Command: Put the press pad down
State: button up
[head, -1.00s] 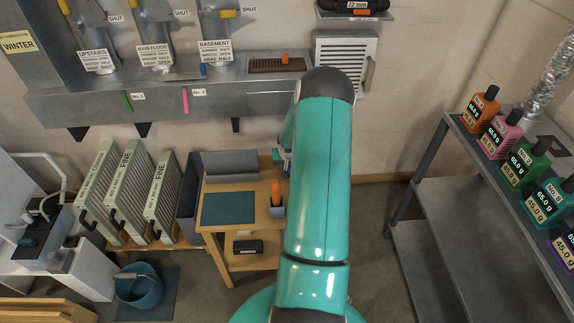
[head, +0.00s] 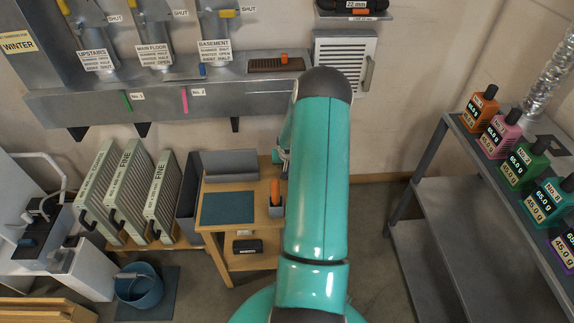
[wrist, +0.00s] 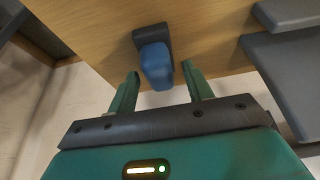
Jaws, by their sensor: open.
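A blue rounded piece (wrist: 156,68) on a dark block (wrist: 151,34) shows in the wrist view against a wooden surface. It looks like the press pad, but I cannot be sure. My gripper (wrist: 160,72) is open, with the blue piece just ahead of and between its green fingertips; contact cannot be told. In the head view my arm hides the gripper's fingers and whatever is at them, beside the right edge of the small wooden table (head: 216,238).
On the table are a blue mat (head: 228,207), a grey tray (head: 230,163) and a holder with an orange handle (head: 275,193). Filters (head: 122,195) stand left. A metal shelf (head: 440,215) with weighted bottles stands right. Grey slabs (wrist: 290,75) lie right in the wrist view.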

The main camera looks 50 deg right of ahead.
jog(key=v, duration=1.1)
jog(key=shift+a+r, duration=0.15)
jog(key=shift+r, duration=0.15)
jog(key=w+a+r+n, duration=0.3)
jog(key=a+r+n, duration=0.2)
jog(key=a+r, duration=1.75)
jog(key=s+a+r+n+t+y, duration=0.1)
jog(key=s+a+r, duration=0.1)
jog(key=s+a, duration=0.2)
jog(key=s+a+r+n+y, duration=0.1)
jog(key=s+a, duration=0.4)
jog(key=a, duration=0.6)
jog(key=s+a+r+n+t+y, duration=0.1)
jog(key=s+a+r+n, duration=0.1)
jog(key=s+a+r, duration=0.3)
jog(key=a, duration=0.2)
jog(key=shift+a+n+t, duration=0.3)
jog(key=shift+a+n, duration=0.05)
jog(key=shift+n, duration=0.05)
